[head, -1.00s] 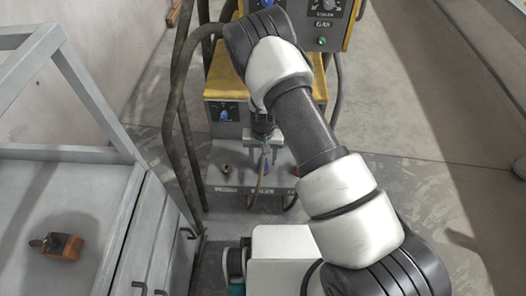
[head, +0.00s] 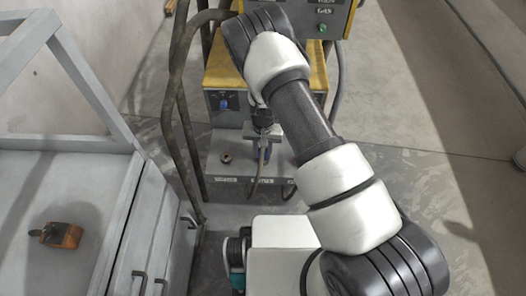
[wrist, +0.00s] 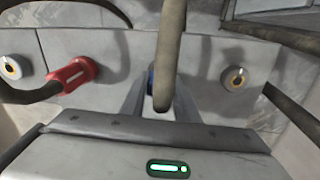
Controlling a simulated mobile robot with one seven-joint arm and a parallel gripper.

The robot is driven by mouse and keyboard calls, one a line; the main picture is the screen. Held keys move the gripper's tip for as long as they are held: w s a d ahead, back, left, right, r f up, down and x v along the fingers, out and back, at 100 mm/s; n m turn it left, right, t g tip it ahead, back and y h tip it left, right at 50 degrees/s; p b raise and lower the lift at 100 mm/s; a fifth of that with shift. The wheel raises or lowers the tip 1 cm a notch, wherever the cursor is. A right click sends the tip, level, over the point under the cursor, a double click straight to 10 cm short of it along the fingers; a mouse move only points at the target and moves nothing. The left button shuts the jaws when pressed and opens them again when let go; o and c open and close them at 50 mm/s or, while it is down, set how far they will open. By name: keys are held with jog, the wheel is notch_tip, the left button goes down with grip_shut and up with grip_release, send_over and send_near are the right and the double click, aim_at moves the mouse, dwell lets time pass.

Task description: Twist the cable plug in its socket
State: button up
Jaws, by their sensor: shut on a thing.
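My gripper (wrist: 155,90) is shut on the plug in front of the grey lower panel (wrist: 110,40). The plug's socket is hidden behind the fingers and cable, so I cannot tell how deep it sits or how far it is turned. In the head view my gripper (head: 264,150) points at the same panel on the welding machine (head: 222,80), with the cable hanging below.
A red plug (wrist: 72,75) with a dark cable sits left of my gripper. Pale round sockets stand at far left (wrist: 12,67) and right (wrist: 236,78). Thick hoses (head: 178,110) run down the machine's left side. A grey cart (head: 100,190) carries an orange box (head: 62,235).

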jog(key=m, duration=0.4)
jog(key=shift+m, duration=0.3)
jog(key=m, duration=0.4)
jog(key=shift+m, duration=0.4)
jog(key=o, duration=1.2)
